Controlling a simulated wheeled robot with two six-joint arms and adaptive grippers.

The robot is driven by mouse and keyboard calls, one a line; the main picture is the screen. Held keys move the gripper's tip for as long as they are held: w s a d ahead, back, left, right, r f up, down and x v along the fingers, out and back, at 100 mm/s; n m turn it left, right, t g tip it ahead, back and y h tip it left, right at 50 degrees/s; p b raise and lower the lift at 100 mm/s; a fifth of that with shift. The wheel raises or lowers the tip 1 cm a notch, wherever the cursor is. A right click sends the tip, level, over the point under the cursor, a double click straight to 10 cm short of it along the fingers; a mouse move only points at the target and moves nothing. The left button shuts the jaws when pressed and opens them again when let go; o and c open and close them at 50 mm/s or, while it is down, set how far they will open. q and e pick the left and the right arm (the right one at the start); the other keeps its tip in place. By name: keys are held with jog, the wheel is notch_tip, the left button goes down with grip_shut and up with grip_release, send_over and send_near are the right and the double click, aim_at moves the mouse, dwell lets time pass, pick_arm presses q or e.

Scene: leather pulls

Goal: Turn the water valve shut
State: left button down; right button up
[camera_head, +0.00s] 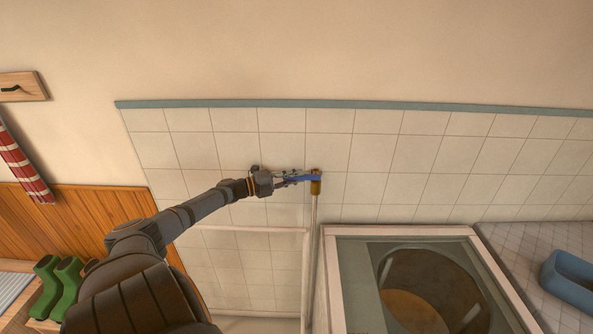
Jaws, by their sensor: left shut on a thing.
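The water valve is a small brass body (316,186) at the top of a pale vertical pipe (314,235) in front of the white tiled wall. Its blue lever handle (308,177) points left from the brass body, roughly level. My left gripper (297,179) reaches in from the left at the valve and is shut on the blue handle. The fingers hide part of the handle. My right gripper is not in view.
A white-framed machine with a glass top and a round drum (430,290) stands right of the pipe. A blue bin (570,280) sits on a tiled surface at far right. Green boots (58,285) and a striped red cloth (24,165) are at left.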

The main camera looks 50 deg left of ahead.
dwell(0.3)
pick_arm(q)
jog(key=c, duration=1.4)
grip_release()
jog(key=shift+a, duration=0.1)
